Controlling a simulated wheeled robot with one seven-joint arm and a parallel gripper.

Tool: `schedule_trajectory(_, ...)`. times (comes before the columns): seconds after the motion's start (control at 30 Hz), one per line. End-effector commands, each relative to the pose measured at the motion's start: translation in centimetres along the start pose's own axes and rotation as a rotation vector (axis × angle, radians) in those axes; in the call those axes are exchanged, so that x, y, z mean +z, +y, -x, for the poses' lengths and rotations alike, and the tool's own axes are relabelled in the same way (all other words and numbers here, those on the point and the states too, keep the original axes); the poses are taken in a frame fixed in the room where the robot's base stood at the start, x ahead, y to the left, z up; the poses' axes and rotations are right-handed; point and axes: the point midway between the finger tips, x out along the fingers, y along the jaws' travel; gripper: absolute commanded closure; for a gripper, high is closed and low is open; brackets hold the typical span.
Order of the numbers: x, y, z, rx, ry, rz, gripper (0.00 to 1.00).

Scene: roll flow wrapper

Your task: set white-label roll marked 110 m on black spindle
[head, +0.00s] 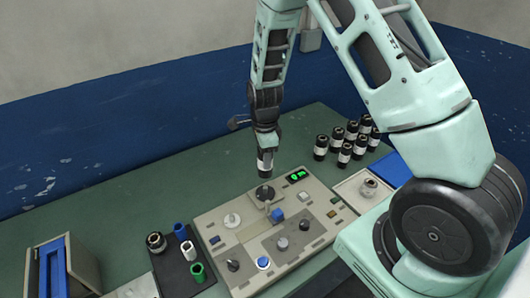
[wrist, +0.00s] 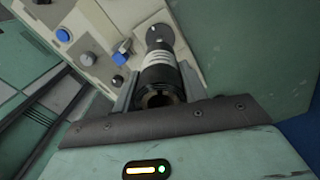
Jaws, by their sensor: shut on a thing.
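My gripper (head: 265,148) is shut on a black roll with a white label (head: 265,162), held upright over the machine panel. The roll also shows in the wrist view (wrist: 159,74) between the two fingers; its label print is too small to read. The black spindle base (head: 265,192) lies on the panel just below the roll in the head view. The roll's lower end looks slightly above it, but I cannot tell the exact gap or alignment.
The panel (head: 204,222) carries knobs, a blue block (head: 277,214) and a green display (head: 297,176). Several black-and-white rolls (head: 345,152) stand at the back right.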

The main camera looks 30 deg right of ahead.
Motion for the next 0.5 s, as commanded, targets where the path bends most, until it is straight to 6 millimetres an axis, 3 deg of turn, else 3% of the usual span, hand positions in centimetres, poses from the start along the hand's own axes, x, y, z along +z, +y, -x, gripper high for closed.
schedule_trajectory(0.5,0.0,0.0,-4.2,-0.001,-0.001,0.000,0.84)
